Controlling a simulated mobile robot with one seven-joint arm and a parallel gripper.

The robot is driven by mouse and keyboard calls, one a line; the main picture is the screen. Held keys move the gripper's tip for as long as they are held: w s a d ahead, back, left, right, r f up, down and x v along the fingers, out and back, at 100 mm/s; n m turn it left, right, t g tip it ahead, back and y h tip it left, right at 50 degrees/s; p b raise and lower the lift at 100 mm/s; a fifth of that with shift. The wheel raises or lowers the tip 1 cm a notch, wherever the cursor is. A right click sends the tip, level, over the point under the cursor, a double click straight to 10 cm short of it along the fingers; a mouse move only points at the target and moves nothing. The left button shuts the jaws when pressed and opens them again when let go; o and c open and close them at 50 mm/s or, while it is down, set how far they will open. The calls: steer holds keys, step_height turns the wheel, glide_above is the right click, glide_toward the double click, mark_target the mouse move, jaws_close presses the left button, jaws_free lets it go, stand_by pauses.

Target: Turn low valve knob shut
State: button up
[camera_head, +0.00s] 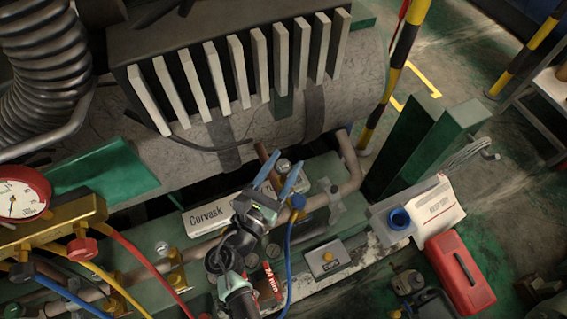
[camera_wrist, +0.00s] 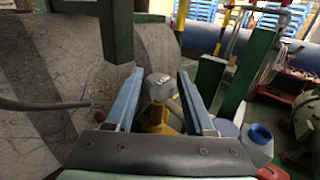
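A grey knob (camera_wrist: 159,86) with a small pale label, possibly reading "LOW", stands on a yellow brass-coloured body between and beyond my fingers in the wrist view. In the head view a pale grey knob (camera_head: 283,165) shows at my fingertips, partly hidden by them. My gripper (camera_head: 286,160) is open, its two blue fingers apart on either side of the knob; it also shows in the wrist view (camera_wrist: 159,74). I see no clear contact between fingers and knob. How far the knob is turned cannot be told.
A blue hose (camera_head: 289,255) with a blue coupler runs right beside my gripper. A pipe (camera_head: 347,165) bends up behind it. A gauge manifold (camera_head: 55,222) with red and blue knobs stands at left. A blue-capped container (camera_head: 398,220) and red case (camera_head: 460,270) are at right.

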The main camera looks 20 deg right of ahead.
steer(key=v, duration=1.3)
stand_by(0.4)
